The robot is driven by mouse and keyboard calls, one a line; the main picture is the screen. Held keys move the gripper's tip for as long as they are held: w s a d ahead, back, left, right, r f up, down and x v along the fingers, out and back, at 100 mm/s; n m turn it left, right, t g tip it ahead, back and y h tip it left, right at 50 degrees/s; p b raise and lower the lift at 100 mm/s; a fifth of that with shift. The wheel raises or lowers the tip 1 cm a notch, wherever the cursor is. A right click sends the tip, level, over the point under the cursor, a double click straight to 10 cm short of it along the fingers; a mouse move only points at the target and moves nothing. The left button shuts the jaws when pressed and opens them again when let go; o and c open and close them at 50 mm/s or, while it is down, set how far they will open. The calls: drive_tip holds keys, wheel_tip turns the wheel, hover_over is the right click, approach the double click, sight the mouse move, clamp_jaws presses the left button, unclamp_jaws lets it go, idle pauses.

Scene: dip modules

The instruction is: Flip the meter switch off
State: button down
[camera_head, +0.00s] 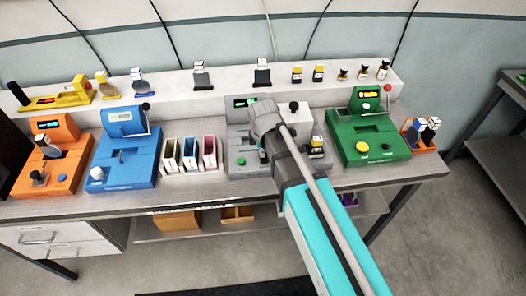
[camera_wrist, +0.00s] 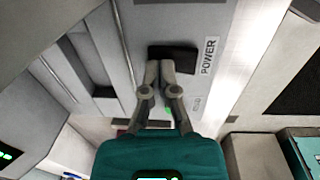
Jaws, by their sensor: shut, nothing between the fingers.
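The grey meter (camera_head: 236,131) stands on the bench in the middle of the head view, with a lit green display; my arm covers much of it. In the wrist view its grey panel (camera_wrist: 215,25) carries a black switch (camera_wrist: 180,53) beside a label reading POWER (camera_wrist: 208,56). My gripper (camera_wrist: 160,68) is shut and empty, with its fingertips together at the switch's lower edge, overlapping it. I cannot tell whether they touch it or which way the switch is tilted. In the head view the fingertips are hidden behind my arm.
A green device (camera_head: 370,134) stands to the right of the meter. Coloured open boxes (camera_head: 190,155), a blue device (camera_head: 125,148) and an orange device (camera_head: 50,160) stand to the left. A raised shelf (camera_head: 225,83) behind holds several small bottles and modules.

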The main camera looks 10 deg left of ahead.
drive_tip(key=shift+d, duration=0.15)
drive_tip(key=shift+s, duration=0.15)
drive_tip(key=shift+s+d+r, duration=0.15)
drive_tip(key=shift+s+r, duration=0.05)
drive_tip(key=shift+s, duration=0.35)
drive_tip(key=shift+r+p, duration=0.2)
drive_tip(key=shift+p, duration=0.25)
drive_tip(key=r+p, duration=0.4)
drive_tip(key=shift+w, duration=0.25)
wheel_tip(320, 180, up, 10)
drive_tip(key=w+p, duration=0.1)
drive_tip(key=p, duration=0.8)
drive_tip(key=shift+a+f, duration=0.25)
drive_tip(key=shift+a, duration=0.05)
idle(0.3)
